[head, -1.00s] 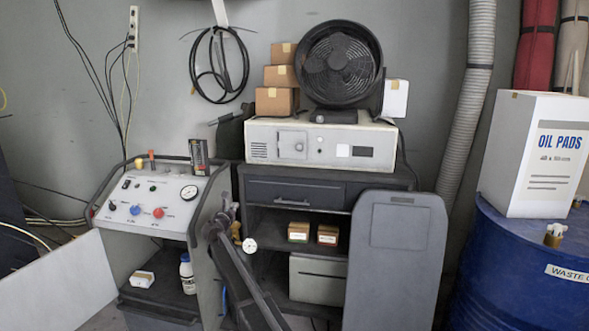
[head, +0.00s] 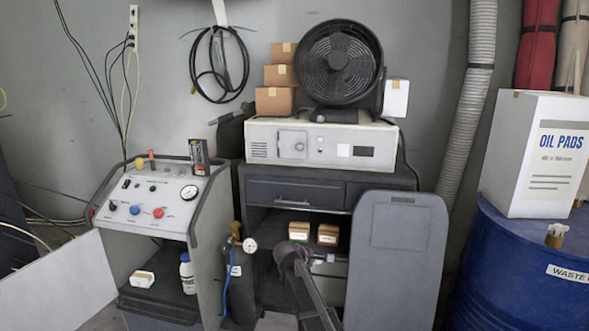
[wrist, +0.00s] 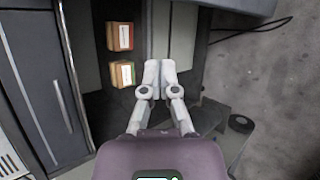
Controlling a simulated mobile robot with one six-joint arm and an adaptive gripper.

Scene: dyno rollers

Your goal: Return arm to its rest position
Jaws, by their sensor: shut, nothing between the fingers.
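My arm (head: 312,296) rises from the bottom of the head view and bends in front of the open lower part of the dark cabinet. My gripper shows best in the wrist view (wrist: 161,70), with its two pale fingers together and empty. In the head view it is small and partly hidden by the arm. In the wrist view two small brown boxes, one with a red label (wrist: 121,36) and one with a green label (wrist: 122,74), stand on a shelf to the left of the fingers. The gripper appears apart from them.
The dark cabinet (head: 289,190) carries a beige unit and a black fan. A grey panel (head: 397,262) stands close at the right. A gas cylinder (head: 239,290) with gauge and blue hose is left of my arm, beside the control console (head: 151,200). A blue drum (head: 515,275) stands far right.

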